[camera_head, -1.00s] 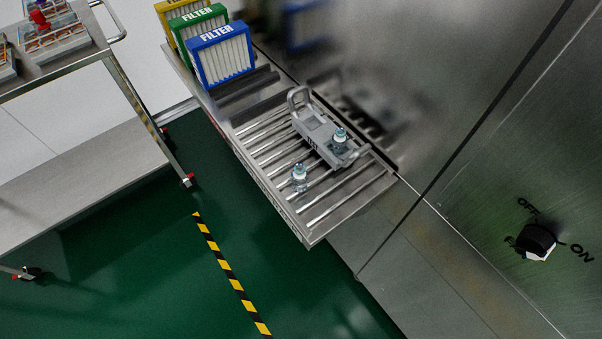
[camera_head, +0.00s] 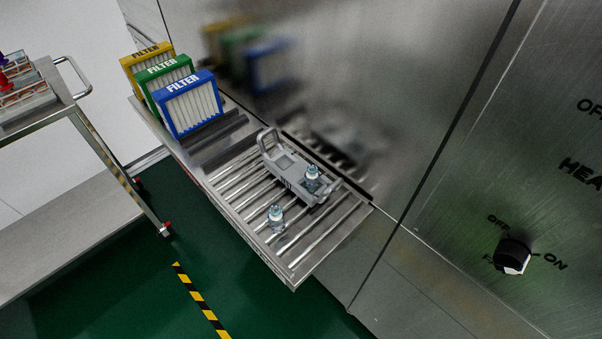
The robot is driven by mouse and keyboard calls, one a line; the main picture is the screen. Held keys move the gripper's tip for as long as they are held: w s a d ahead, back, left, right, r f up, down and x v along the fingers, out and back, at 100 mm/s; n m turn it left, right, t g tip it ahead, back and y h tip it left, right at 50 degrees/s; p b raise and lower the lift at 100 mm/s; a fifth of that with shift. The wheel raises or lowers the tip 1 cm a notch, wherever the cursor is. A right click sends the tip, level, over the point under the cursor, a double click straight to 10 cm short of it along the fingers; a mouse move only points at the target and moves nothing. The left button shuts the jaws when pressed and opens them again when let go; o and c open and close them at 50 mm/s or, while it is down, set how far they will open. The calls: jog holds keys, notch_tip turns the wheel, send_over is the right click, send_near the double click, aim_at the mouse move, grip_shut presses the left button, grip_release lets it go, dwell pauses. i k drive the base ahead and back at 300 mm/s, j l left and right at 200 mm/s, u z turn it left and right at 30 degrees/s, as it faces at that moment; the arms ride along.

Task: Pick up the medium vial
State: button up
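Two small clear vials with pale caps show in the head view. One vial (camera_head: 277,218) stands upright on the bare slats of the metal rack shelf (camera_head: 297,270), in front of the grey carrier. The other vial (camera_head: 312,178) sits in the right part of the grey handled carrier (camera_head: 279,163). They look close in size, and I cannot tell which is the medium one. My gripper is not in view.
Yellow, green and blue filters (camera_head: 190,104) stand at the shelf's far left end. A steel wall with a black knob (camera_head: 513,255) is on the right. A metal cart (camera_head: 74,117) stands at left. The green floor (camera_head: 110,290) between is clear.

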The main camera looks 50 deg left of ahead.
aim_at(276, 216)
jog(key=u, duration=0.4)
jog(key=k+l+u, duration=0.1)
jog(key=u, duration=0.7)
jog(key=k+u, duration=0.1)
jog(key=u, duration=0.3)
jog(key=k+l+u, duration=0.15)
jog(key=i, duration=0.45)
